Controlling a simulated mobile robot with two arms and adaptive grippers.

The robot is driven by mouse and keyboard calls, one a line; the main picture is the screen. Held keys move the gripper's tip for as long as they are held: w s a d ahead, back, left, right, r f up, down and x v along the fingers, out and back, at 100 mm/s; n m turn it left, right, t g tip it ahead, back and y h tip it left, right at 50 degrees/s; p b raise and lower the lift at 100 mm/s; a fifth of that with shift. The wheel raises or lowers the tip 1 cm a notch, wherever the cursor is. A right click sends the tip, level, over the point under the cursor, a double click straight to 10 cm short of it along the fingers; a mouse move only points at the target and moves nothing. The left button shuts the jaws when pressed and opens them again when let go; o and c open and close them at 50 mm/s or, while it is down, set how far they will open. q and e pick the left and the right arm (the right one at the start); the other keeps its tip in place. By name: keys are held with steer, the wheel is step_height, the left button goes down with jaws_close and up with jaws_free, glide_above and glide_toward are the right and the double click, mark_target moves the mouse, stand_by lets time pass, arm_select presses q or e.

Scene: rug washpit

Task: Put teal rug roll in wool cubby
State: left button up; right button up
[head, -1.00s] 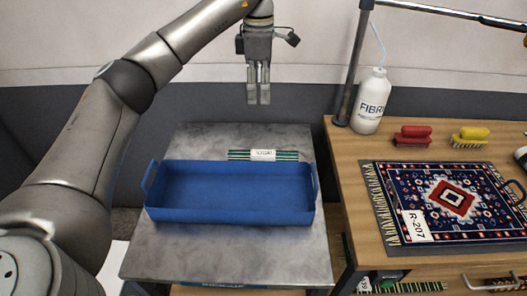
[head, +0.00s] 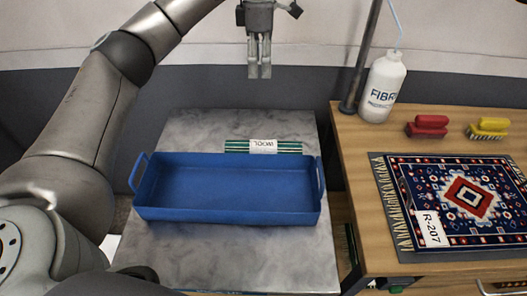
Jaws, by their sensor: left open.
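My left gripper (head: 259,72) hangs pointing down at the top middle, empty and open with its fingers close together. It is behind and above the blue tray in the picture, touching nothing. A green-and-white striped piece (head: 235,147) with a white label (head: 263,146) lies at the back of the grey table, behind the tray. The label seems to read WOOL, upside down. I cannot tell whether this piece marks the wool cubby. No teal rug roll is clearly visible. My right gripper is out of view.
An empty blue tray (head: 228,215) with end handles sits on the grey table (head: 190,262). On the wooden desk (head: 365,150) at right are a white bottle (head: 382,88), a red brush (head: 427,126), a yellow brush (head: 488,127) and a patterned rug (head: 470,195) tagged R-207. A metal post (head: 362,60) rises beside the bottle.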

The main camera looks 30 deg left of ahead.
arm_select(q)
steer(key=b, duration=0.9)
glide_above(263, 144)
step_height(263, 144, down, 10)
steer(key=f+b, duration=0.9)
steer(key=shift+w+a, duration=0.15)
steer(key=shift+a, duration=0.25)
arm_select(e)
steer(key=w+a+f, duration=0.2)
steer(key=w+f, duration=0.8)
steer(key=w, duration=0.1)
arm_select(q)
steer(key=shift+f+b, duration=0.55)
steer(key=shift+f, duration=0.25)
step_height(263, 144, down, 5)
steer(key=shift+r, duration=0.2)
steer(key=f, duration=0.3)
steer(key=f+b, duration=0.1)
steer(key=f, duration=0.1)
steer(key=shift+d+f, duration=0.1)
steer(key=shift+d, duration=0.3)
steer(key=shift+f, duration=0.1)
steer(key=c, duration=0.9)
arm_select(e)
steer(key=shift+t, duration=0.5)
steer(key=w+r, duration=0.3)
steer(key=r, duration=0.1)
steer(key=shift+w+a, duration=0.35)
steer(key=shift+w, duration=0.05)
